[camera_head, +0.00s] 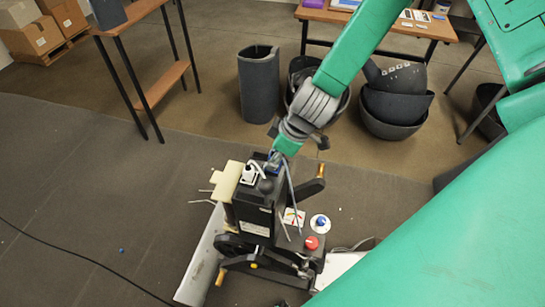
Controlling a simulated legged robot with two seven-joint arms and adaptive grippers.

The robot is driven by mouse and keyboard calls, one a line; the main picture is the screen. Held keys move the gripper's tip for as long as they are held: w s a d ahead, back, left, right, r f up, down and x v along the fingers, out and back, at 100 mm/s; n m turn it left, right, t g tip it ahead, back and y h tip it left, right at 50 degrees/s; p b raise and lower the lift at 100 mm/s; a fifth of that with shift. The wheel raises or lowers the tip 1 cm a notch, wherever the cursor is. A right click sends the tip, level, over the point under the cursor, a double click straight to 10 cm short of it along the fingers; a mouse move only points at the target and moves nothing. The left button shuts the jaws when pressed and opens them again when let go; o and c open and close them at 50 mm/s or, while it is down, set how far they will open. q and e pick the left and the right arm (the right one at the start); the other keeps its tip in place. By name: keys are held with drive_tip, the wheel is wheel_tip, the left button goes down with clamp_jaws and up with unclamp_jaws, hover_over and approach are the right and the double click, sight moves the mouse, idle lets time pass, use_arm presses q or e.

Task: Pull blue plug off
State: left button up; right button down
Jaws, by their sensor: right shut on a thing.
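A dark machine (258,212) stands on the floor at the lower middle. A small blue part (273,155), which looks like the blue plug, shows at its top. My right gripper (274,163) is at the end of the green arm, over the machine's top, and is shut on the blue plug. The fingers and machine hide most of the plug, so I cannot tell whether it is still seated. A white connector (250,173) is just left of the gripper. My left gripper is not in view.
The machine has a red knob (312,243), a blue knob on a white disc (320,222) and a crank handle (221,276). Dark bins (394,105) stand behind, near a wooden table (385,25). A black cable (75,256) crosses the floor. Floor at left is mostly clear.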

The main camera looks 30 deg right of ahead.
sight(274, 151)
drive_tip(key=shift+r+p, duration=1)
drive_tip(key=shift+r, duration=0.2)
drive_tip(key=shift+r+p, duration=1.1)
drive_tip(key=shift+r, duration=1.55)
